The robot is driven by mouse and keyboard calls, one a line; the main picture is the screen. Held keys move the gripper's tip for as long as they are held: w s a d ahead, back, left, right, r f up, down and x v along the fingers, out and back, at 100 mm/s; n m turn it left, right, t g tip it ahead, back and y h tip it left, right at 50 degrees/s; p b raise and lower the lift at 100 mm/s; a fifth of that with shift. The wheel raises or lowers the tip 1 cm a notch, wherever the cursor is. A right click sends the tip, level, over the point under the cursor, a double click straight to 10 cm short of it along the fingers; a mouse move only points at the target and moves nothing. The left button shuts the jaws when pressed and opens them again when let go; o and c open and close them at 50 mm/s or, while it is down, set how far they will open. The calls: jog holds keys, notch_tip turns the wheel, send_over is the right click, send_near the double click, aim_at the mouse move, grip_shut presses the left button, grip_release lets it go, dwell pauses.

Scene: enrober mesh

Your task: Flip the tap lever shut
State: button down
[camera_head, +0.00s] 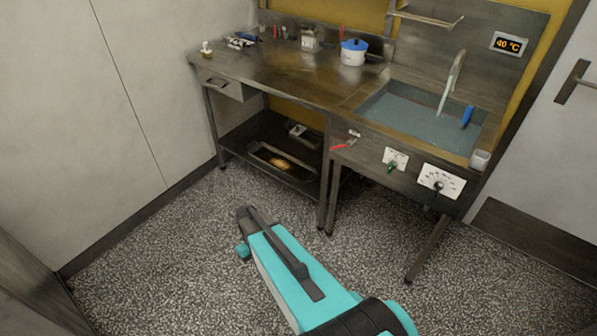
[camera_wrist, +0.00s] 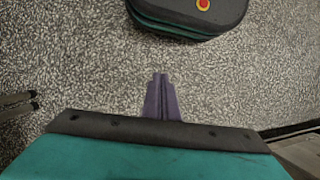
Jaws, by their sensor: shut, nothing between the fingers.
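The red tap lever (camera_head: 344,146) sits on the front panel of the steel sink unit, at its left end under a small pale label. It sticks out to the left, close to level. The tap spout (camera_head: 457,68) rises behind the basin, and a pale stream seems to run from it into the basin (camera_head: 405,108). My gripper (camera_wrist: 160,77) shows in the wrist view with its purple fingers shut and empty, above the speckled floor.
A green-handled valve (camera_head: 392,168) and a dial plate (camera_head: 441,182) are right of the lever. A blue item (camera_head: 467,116) and a white cup (camera_head: 480,159) are at the basin's right. A blue-lidded pot (camera_head: 353,52) stands on the worktop (camera_head: 285,75). The floor (camera_head: 180,260) is clear.

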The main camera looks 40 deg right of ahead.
jog(key=s+a+f, duration=0.1)
jog(key=s+a, duration=0.2)
jog(key=s, duration=0.3)
jog(key=s+a+f+g, duration=0.1)
jog(key=s+a, duration=0.2)
jog(key=s, duration=0.4)
jog(key=s+a+f+h, duration=0.1)
jog(key=s+a, duration=0.2)
jog(key=s, duration=0.3)
jog(key=shift+s+f+m+g, duration=0.3)
jog(key=shift+s+f+g, duration=0.05)
jog(key=shift+f+g, duration=0.05)
